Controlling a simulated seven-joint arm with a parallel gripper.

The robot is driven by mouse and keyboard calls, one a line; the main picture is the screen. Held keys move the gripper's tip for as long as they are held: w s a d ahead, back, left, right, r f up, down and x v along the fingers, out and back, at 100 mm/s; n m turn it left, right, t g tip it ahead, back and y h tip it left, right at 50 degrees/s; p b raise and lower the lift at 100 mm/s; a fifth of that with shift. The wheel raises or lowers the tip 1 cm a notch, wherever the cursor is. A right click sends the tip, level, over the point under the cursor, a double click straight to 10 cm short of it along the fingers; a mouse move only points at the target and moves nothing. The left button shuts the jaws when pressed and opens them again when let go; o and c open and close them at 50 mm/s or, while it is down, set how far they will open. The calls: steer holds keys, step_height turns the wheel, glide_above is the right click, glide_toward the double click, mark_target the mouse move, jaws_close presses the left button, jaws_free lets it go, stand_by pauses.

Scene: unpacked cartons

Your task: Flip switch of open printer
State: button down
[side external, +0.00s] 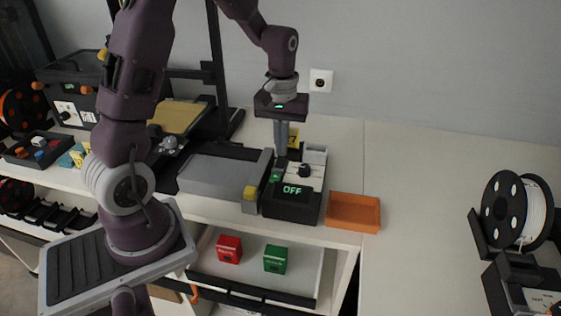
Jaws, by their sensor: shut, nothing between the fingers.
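The open printer has a black upright frame (214,70) and a yellow plate (178,116). A dark control box (290,207) stands at its right front, and its green display (293,189) reads OFF. A light panel (301,175) with a dark knob (304,170) sits behind the display; I cannot tell for certain which part is the switch. My gripper (281,152) is shut and empty, pointing straight down at the back left of this box. Its fingertips are close to the panel's rear; whether they touch anything is unclear.
An orange tray (354,212) sits right of the control box. A second, enclosed printer (72,90) stands at far left. A black spool (516,210) is at right. An open drawer (208,256) below holds a red box (229,249) and a green box (275,259).

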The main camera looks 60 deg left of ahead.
mark_target(282, 159)
steer(key=shift+f, duration=0.9)
stand_by(0.8)
steer(key=shift+r, duration=3.55)
steer(key=s+d+r+m+t, duration=0.2)
steer(key=s+d+r+m, duration=0.1)
steer(key=s+d+r, duration=0.4)
steer(key=s+d+r+m+t, duration=0.1)
steer(key=s+d+m, duration=0.1)
steer(key=s, duration=0.4)
steer(key=s+d+r+m+t, duration=0.1)
steer(key=s+d+m+t, duration=0.1)
steer(key=s, duration=0.4)
steer(key=shift+d+r+m+t, duration=0.35)
steer(key=shift+d+m, duration=0.45)
steer(key=shift+m, duration=0.2)
